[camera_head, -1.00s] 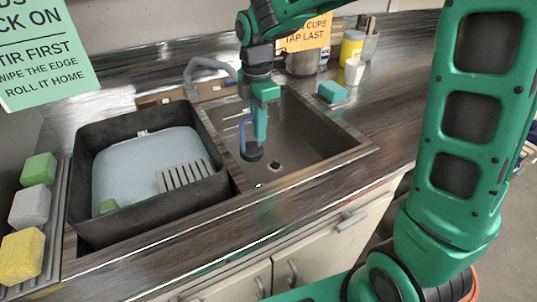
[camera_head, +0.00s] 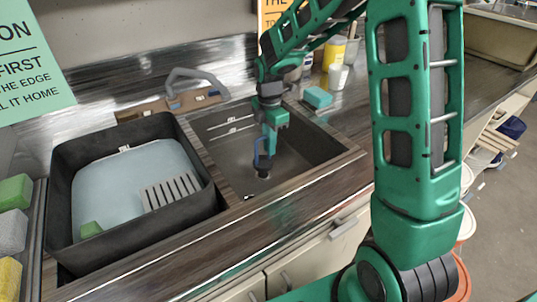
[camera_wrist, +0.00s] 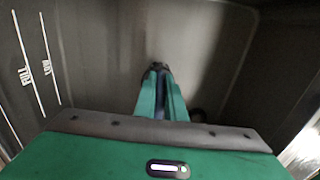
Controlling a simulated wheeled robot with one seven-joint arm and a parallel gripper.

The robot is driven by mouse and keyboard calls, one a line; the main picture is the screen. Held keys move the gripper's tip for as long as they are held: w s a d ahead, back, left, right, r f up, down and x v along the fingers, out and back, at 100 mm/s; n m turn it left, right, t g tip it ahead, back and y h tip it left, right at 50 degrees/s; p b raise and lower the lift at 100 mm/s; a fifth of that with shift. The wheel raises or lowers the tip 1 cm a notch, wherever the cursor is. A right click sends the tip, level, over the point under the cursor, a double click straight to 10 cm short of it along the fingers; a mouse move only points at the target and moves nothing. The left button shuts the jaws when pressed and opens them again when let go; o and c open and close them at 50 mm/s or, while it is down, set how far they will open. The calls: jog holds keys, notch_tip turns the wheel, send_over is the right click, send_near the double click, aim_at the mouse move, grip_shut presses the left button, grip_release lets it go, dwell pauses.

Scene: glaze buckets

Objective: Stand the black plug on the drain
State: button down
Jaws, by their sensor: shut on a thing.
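My gripper (camera_head: 265,158) reaches down into the sink basin (camera_head: 315,140) and is shut on the black plug (camera_head: 262,171). The plug shows as a small dark shape below the fingertips, low over the basin floor. The drain is mostly hidden by the plug and fingers; a pale rim shows just under the plug, and I cannot tell whether they touch. In the wrist view my fingers (camera_wrist: 158,85) are close together with a blue part between them.
A black tub (camera_head: 62,200) with pale blue liquid, a grey grate and a green block stands left of the basin. A faucet (camera_head: 195,78) is behind. A teal sponge (camera_head: 318,97) lies on the right counter. Basin walls surround my gripper; the right part is clear.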

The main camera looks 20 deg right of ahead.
aim_at(269, 158)
jog(key=shift+f, duration=2)
jog(key=c, duration=1.8)
grip_release()
jog(key=shift+f, duration=0.1)
